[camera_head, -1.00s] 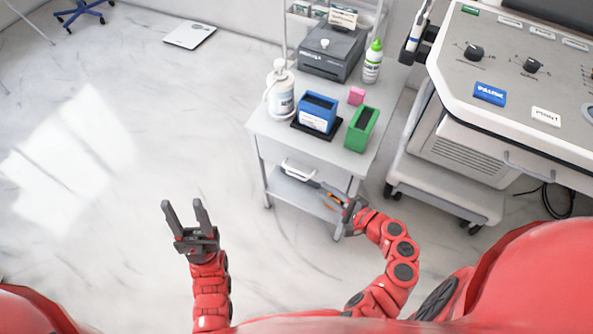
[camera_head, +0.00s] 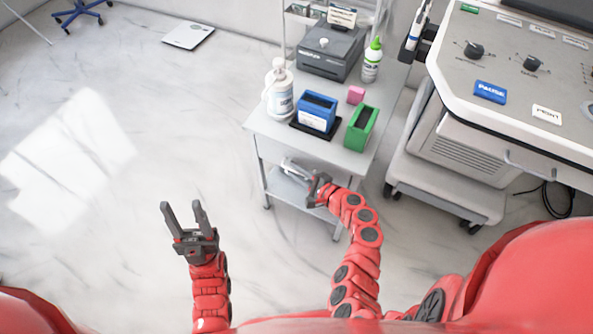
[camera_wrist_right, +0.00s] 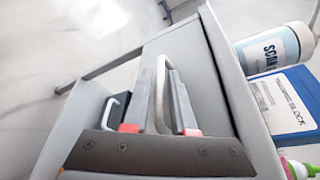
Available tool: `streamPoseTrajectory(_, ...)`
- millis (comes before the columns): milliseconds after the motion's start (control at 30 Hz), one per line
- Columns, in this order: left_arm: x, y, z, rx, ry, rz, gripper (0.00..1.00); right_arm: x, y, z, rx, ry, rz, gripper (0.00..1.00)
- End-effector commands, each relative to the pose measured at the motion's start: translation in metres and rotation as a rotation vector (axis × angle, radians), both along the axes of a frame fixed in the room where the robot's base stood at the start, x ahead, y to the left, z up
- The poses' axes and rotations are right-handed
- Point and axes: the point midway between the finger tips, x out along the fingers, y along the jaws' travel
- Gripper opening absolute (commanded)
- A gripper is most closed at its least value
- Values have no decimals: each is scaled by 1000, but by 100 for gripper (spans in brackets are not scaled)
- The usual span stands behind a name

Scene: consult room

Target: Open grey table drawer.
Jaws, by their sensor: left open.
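The grey table (camera_head: 262,125) stands in the middle of the head view, its drawer front (camera_wrist_right: 190,65) facing my right arm. The drawer looks closed. A pale arched handle (camera_wrist_right: 161,90) is on its front. My right gripper (camera_head: 304,178) is at the handle; in the right wrist view its fingers (camera_wrist_right: 160,110) stand apart with the handle appearing between them. I cannot tell whether they touch it. My left gripper (camera_head: 183,217) is open and empty above the floor, left of the table.
A machine cart (camera_head: 450,150) is close on the right. The left floor is mostly clear.

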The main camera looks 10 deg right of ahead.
Motion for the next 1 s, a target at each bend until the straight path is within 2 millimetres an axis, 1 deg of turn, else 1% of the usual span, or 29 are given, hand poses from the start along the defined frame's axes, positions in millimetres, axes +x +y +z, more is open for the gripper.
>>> streamPoseTrajectory(33,0,0,0,0,0,0,50,0,0,0,0,0,0,16)
streamPoseTrajectory(100,0,0,0,0,0,0,50,0,0,0,0,0,0,3)
streamPoseTrajectory(133,0,0,0,0,0,0,50,0,0,0,0,0,-1,0)
streamPoseTrajectory(1000,0,0,0,0,0,0,50,0,-1,-1,-1,1,-2,0)
